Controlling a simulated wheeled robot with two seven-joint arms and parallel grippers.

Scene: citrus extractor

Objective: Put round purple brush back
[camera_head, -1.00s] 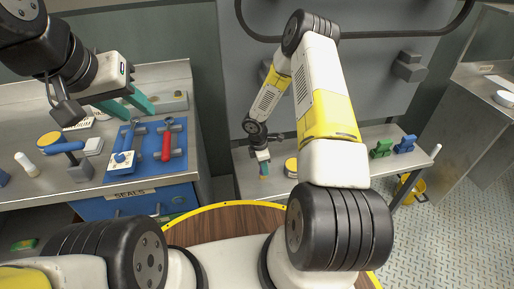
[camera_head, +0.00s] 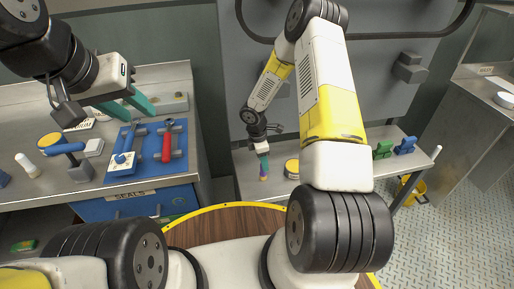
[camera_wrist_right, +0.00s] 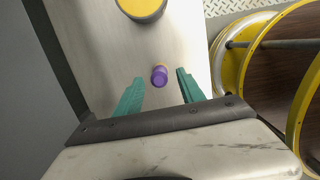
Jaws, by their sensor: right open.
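The round purple brush (camera_wrist_right: 159,76) stands on the light bench top in the right wrist view, seen from above, between and just beyond my right gripper's fingertips. My right gripper (camera_wrist_right: 157,84) is open, with its teal fingers apart on either side of the brush and no visible contact. In the head view the brush (camera_head: 264,172) shows as a small purple spot at the right gripper (camera_head: 263,165), low over the bench. My left gripper (camera_head: 131,108) has its teal fingers apart and appears empty, above the left counter.
A yellow-topped round container (camera_head: 292,168) stands on the bench (camera_head: 330,150) close to the right gripper. Green (camera_head: 383,150) and blue (camera_head: 405,146) blocks stand farther right. A blue board with tools (camera_head: 165,165) lies on the left counter.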

